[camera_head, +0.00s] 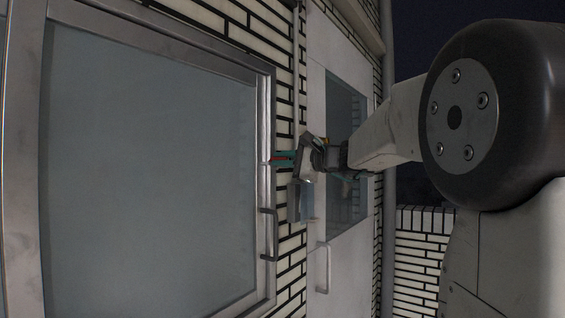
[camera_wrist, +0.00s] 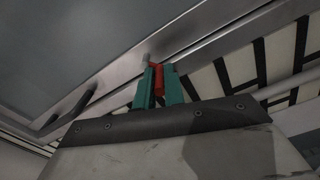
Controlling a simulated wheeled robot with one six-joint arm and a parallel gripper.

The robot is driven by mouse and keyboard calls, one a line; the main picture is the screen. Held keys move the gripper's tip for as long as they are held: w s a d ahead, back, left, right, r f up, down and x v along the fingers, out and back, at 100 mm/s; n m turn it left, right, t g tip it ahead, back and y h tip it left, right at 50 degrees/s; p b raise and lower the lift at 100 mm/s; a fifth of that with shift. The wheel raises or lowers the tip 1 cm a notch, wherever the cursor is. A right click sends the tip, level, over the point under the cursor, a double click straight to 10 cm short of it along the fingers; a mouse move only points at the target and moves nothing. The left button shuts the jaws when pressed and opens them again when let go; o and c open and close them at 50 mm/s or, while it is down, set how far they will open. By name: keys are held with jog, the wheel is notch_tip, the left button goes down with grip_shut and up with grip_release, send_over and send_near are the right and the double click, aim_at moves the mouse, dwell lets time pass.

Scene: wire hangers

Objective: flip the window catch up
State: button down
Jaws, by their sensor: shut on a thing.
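The large window (camera_head: 150,160) with a metal frame fills the left of the head view. My gripper (camera_head: 274,158) reaches its right frame edge from the right. In the wrist view my gripper (camera_wrist: 158,72) has two teal fingers closed on a red piece, the window catch (camera_wrist: 158,82). A small pale metal tab (camera_wrist: 145,48) shows just beyond the fingertips, against the frame. The fingers hide part of the catch. The catch's exact angle cannot be told.
A dark bar handle (camera_head: 268,235) stands out from the window frame below my gripper in the head view. A pale door with a glass pane (camera_head: 347,105) and a handle (camera_head: 323,268) lies to the right. Brick wall (camera_head: 290,285) runs between them.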

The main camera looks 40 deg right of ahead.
jog(key=n, duration=0.3)
jog(key=a+n, duration=0.1)
jog(key=n, duration=0.7)
jog(key=shift+s+a+r, duration=0.3)
jog(key=shift+r, duration=0.05)
jog(key=shift+n, duration=0.4)
jog(key=c, duration=1.5)
grip_release()
jog(key=shift+s, duration=0.15)
jog(key=v, duration=0.7)
jog(key=shift+s+d, duration=0.15)
jog(key=shift+s, duration=0.1)
